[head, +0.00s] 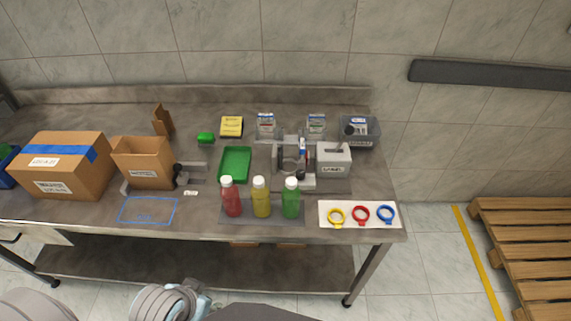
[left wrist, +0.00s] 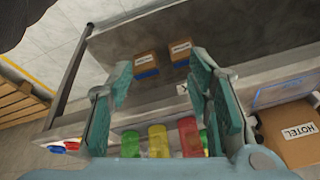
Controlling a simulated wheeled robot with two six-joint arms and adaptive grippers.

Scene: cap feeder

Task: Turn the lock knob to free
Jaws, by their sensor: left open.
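A grey fixture (head: 194,172) with a dark round knob-like part (head: 179,175) stands right of the open cardboard box. A small grey and black machine (head: 290,158) stands at the back centre, beside a grey labelled box. Which of these carries the lock knob, and how it is turned, is too small to tell. My left gripper (left wrist: 158,88) is open and empty in the left wrist view, in front of the table and apart from the bottles. In the head view its arm is low at the bottom edge. My right gripper is not in view.
Red, yellow and green bottles (head: 261,198) stand on a dark mat at the front. A white board (head: 326,225) holds yellow, red and blue rings. A green tray (head: 235,164), a grey labelled box (head: 334,160) and cardboard boxes (head: 60,164) crowd the table. The blue-outlined area (head: 148,210) is clear.

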